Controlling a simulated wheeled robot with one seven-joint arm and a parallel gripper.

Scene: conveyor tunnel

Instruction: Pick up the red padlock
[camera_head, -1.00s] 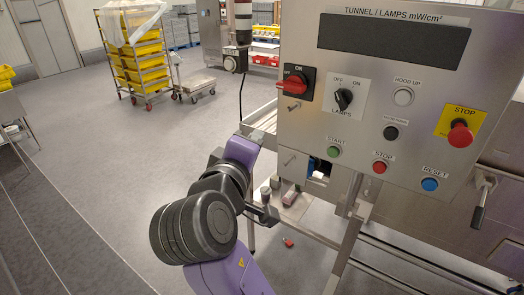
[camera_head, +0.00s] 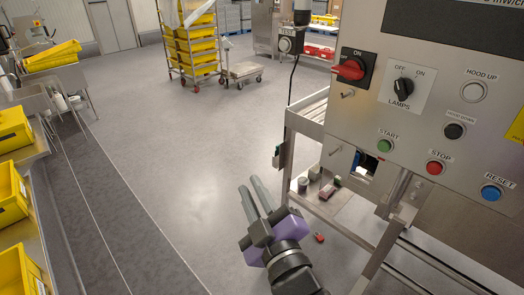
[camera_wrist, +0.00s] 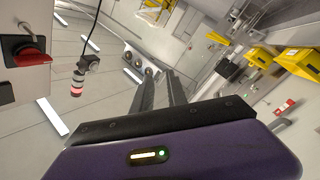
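A small red object (camera_head: 319,237), which looks like the red padlock, lies on the floor below the control panel in the head view. It is too small to make out its shackle. My gripper (camera_head: 250,184) is in the lower middle of the head view, left of the red object and above the floor. Its two grey fingers point up and away, with a gap and nothing between them. The wrist view shows the fingers (camera_wrist: 158,76) apart and empty, facing the room; I cannot make out the padlock there.
The steel control panel (camera_head: 440,110) with a red rotary switch (camera_head: 349,69) stands at right. Below it, a steel frame with a low shelf (camera_head: 333,203) holds small items. Yellow crates (camera_head: 14,130) line the left edge. The floor (camera_head: 165,140) between is open.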

